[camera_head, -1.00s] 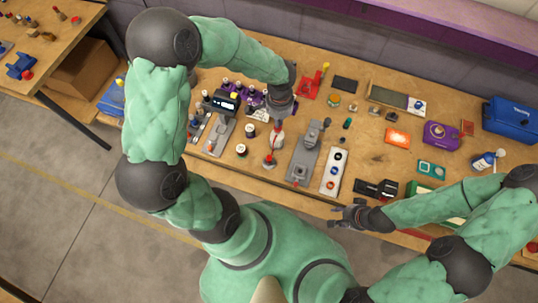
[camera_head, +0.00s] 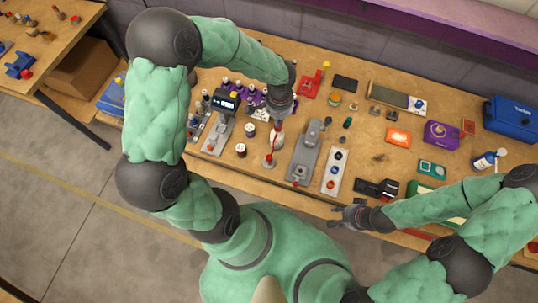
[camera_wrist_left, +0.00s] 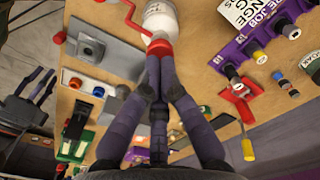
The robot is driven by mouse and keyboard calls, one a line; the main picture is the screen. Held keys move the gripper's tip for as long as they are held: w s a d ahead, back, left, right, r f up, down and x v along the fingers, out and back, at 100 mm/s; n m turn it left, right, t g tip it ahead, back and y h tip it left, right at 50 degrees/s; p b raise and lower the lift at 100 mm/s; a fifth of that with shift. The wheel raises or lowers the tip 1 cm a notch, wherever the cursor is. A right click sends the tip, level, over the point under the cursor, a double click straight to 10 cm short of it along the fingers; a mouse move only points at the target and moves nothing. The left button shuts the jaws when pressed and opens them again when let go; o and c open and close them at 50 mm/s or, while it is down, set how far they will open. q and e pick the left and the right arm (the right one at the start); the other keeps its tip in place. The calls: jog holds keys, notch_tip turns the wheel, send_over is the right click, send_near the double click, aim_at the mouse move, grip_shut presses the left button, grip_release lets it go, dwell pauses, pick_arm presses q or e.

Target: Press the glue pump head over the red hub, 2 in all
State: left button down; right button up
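The white glue bottle (camera_head: 277,141) with its red pump head stands on the bench below my left gripper (camera_head: 278,119). In the left wrist view the white bottle (camera_wrist_left: 160,18) has a red pump head (camera_wrist_left: 160,47) and a bent red spout (camera_wrist_left: 130,14). My left gripper's fingertips meet at the pump head and look shut, with nothing visibly held between them. A red hub (camera_head: 332,184) lies on the pale strip (camera_head: 345,163) to the right, with blue and black hubs. What lies under the spout is unclear. My right gripper (camera_head: 345,212) is open and empty near the bench front.
A grey fixture (camera_head: 303,163) stands between the bottle and the strip. Dark-capped small bottles (camera_head: 241,150) and a display device (camera_head: 224,102) stand to the left. A red clamp-like tool (camera_head: 311,86) lies behind. Bare bench shows around the middle right.

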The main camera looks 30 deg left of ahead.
pick_arm(q)
jog(key=shift+f+b, duration=1.05)
jog(key=shift+f, duration=0.3)
jog(key=shift+r, duration=0.1)
jog(key=shift+r+p, duration=1.25)
jog(key=shift+r, duration=0.35)
jog(key=shift+r, duration=0.1)
notch_tip(320, 180, up, 6)
jog(key=p, duration=0.4)
